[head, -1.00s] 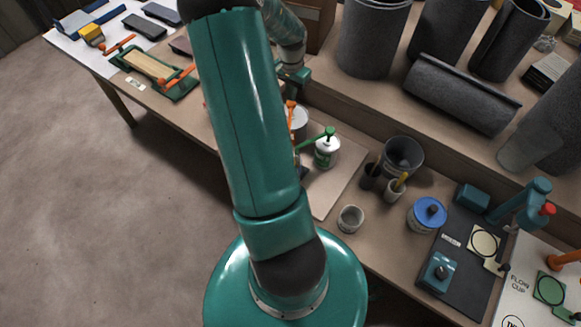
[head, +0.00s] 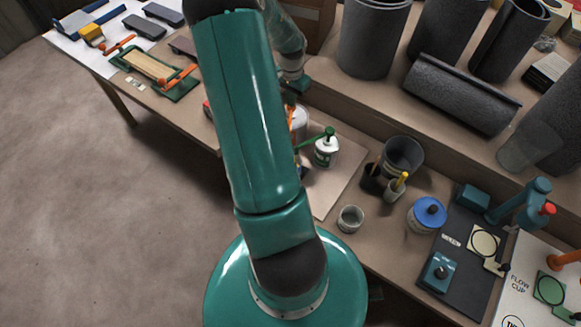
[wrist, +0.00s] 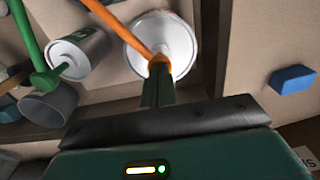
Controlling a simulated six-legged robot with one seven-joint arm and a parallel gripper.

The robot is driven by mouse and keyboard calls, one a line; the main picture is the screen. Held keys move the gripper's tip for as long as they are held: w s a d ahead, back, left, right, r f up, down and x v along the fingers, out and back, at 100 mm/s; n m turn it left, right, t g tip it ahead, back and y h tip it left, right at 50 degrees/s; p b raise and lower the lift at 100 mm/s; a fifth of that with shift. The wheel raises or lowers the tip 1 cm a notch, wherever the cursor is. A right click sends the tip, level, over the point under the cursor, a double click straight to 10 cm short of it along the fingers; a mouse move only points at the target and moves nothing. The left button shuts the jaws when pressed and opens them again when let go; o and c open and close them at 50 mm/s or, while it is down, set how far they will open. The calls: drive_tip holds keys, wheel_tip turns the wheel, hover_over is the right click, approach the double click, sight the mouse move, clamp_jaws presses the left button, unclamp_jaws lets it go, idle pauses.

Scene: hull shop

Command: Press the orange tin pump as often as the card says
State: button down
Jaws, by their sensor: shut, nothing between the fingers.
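The orange pump (wrist: 136,31) stands on a white-topped tin (wrist: 182,38) in the wrist view. Its orange spout runs to the upper left. My gripper (wrist: 158,72) is shut and empty, with its fingertips at the orange pump head; I cannot tell whether they touch. In the head view my arm hides most of this tin (head: 301,117) and my fingers. A green pump (head: 328,132) on a white tin (head: 326,153) stands just to the right, and that green pump also shows in the wrist view (wrist: 33,50). No count on a card is readable.
A grey cup (head: 350,218), a dark pot (head: 403,155) and a blue-lidded tin (head: 428,214) stand to the right on the bench. In the wrist view a blue block (wrist: 292,79) lies right of the pump. Dark rolls (head: 462,95) fill the raised shelf behind.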

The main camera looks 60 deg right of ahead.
idle(0.3)
drive_tip(key=shift+r, duration=1.4)
drive_tip(key=shift+f, duration=0.15)
drive_tip(key=shift+f, duration=1.35)
drive_tip(key=shift+r, duration=1.5)
drive_tip(key=shift+r, duration=3)
